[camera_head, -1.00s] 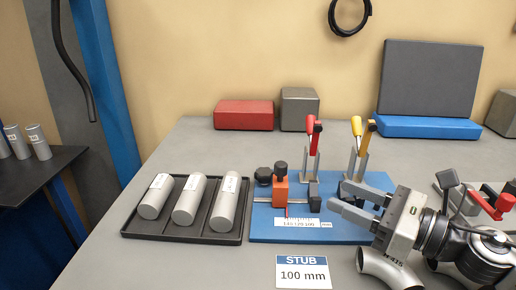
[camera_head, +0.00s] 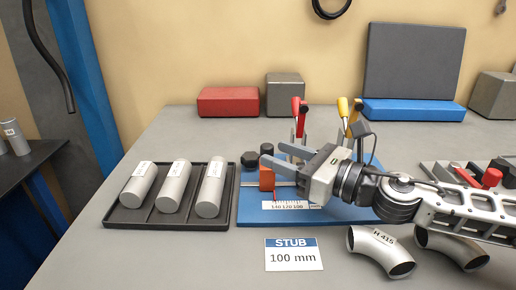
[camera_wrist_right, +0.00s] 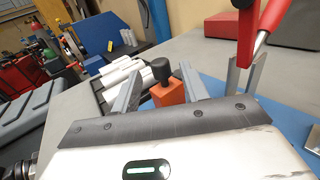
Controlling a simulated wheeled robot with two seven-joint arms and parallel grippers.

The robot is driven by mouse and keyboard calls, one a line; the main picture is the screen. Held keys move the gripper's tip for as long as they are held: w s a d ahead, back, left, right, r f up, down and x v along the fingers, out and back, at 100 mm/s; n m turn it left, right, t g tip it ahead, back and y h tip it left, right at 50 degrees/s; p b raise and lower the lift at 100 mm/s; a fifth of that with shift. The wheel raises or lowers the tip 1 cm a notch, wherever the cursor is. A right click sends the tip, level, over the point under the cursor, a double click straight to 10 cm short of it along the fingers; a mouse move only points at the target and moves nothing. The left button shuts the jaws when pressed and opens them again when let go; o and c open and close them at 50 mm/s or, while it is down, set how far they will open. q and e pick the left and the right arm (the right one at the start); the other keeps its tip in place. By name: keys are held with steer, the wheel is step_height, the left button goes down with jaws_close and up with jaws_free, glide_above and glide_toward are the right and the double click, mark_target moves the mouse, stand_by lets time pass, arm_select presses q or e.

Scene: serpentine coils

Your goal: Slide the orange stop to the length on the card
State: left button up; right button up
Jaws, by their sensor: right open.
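The orange stop (camera_head: 267,178) stands on the blue fixture plate (camera_head: 251,211), behind a white scale (camera_head: 291,205). The white card (camera_head: 294,255) on the table in front reads "STUB 100 mm". My right gripper (camera_head: 274,157) is open, its fingers pointing left over the stop. In the right wrist view the orange stop (camera_wrist_right: 169,92), with its black knob, shows between the two open fingers (camera_wrist_right: 158,82). I cannot tell whether a finger touches it. The fingers partly hide the stop's top in the head view. My left gripper is not in view.
A black tray (camera_head: 112,216) with three labelled grey tubes lies left of the plate. Toggle clamps with a red handle (camera_head: 296,106) and a yellow handle (camera_head: 342,106) stand behind the gripper. Bent pipes (camera_head: 379,251) lie at front right. Red and blue blocks stand at the back.

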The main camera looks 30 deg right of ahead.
mark_target(261, 148)
steer(key=shift+w+a, duration=0.1)
steer(key=shift+w, duration=0.25)
steer(key=shift+w+r+p, duration=0.2)
steer(key=shift+w+p, duration=0.05)
steer(key=shift+p, duration=0.05)
steer(key=shift+w+a, duration=0.15)
steer(key=shift+w, duration=0.1)
steer(key=shift+p+x, duration=0.65)
steer(key=shift+x, duration=0.25)
steer(key=shift+p+x, duration=0.55)
steer(key=shift+x, duration=0.4)
steer(key=shift+w+a+f, duration=0.1)
steer(key=shift+a+f, duration=0.1)
steer(key=shift+a, duration=0.05)
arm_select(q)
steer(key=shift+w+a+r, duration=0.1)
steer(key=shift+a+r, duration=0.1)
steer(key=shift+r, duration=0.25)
